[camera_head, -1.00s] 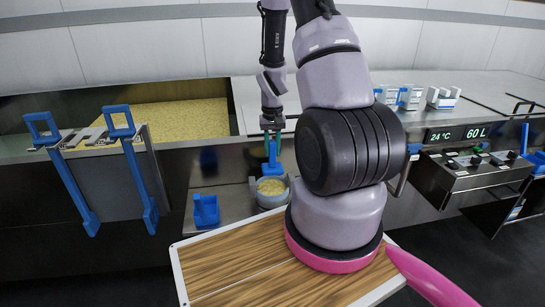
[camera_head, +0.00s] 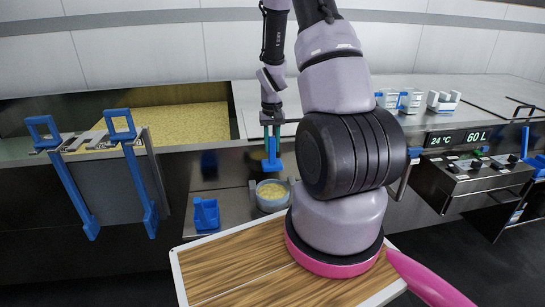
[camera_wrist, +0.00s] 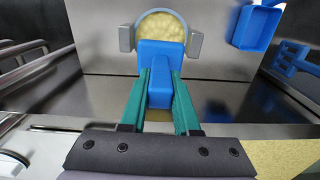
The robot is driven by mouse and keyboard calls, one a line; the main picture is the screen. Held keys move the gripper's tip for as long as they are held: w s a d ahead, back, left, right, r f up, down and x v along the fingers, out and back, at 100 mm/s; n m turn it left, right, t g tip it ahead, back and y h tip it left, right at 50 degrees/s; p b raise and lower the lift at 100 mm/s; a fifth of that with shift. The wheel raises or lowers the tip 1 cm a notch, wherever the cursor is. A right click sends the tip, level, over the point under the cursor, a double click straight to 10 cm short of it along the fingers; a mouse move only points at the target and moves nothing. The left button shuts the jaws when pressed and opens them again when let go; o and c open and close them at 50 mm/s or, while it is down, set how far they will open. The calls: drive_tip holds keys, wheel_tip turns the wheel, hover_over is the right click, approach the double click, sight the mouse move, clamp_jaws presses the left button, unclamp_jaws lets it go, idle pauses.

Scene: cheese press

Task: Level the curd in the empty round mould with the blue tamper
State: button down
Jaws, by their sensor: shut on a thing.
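The round mould (camera_head: 260,194) is a grey ring with side lugs on a steel shelf. Pale yellow curd (camera_head: 272,188) shows inside it; whether its surface is level is too small to tell. The mould also shows at the top of the wrist view (camera_wrist: 184,21), with its near part hidden by the tamper. My gripper (camera_head: 271,138) has green fingers and is shut on the blue tamper (camera_head: 272,163). The tamper hangs from the fingers, its lower end just above and behind the mould in the head view. In the wrist view the tamper (camera_wrist: 160,56) lies between the fingers.
A blue holder (camera_head: 206,213) stands left of the mould. A vat of curd (camera_head: 175,122) lies behind at left, with blue-handled frames (camera_head: 145,190) in front. A control panel (camera_head: 478,172) is at right.

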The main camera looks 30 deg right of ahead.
sight(272, 162)
drive_tip(key=shift+f, duration=4.8)
drive_tip(key=shift+f, duration=0.6)
drive_tip(key=shift+s, duration=0.1)
